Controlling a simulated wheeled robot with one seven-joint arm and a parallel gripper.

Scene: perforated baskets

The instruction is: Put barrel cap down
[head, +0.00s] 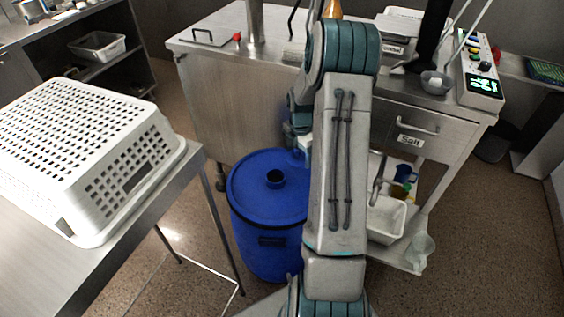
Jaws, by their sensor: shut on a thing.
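A blue barrel (265,250) stands on the floor between the left metal table and the steel counter. Its round blue cap (252,184) lies over the top, with a short dark round neck at its middle. I cannot tell whether the cap is fully seated. My gripper (304,144) is mostly hidden behind my arm, at the far right edge of the cap. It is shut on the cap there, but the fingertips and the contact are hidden. My arm also covers the right side of the barrel.
A white perforated basket (75,135) lies upside down on the left metal table (130,262). A steel counter (230,75) stands behind the barrel. A drawer marked Salt (415,130) and a lower shelf with a white bin (386,222) are at the right.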

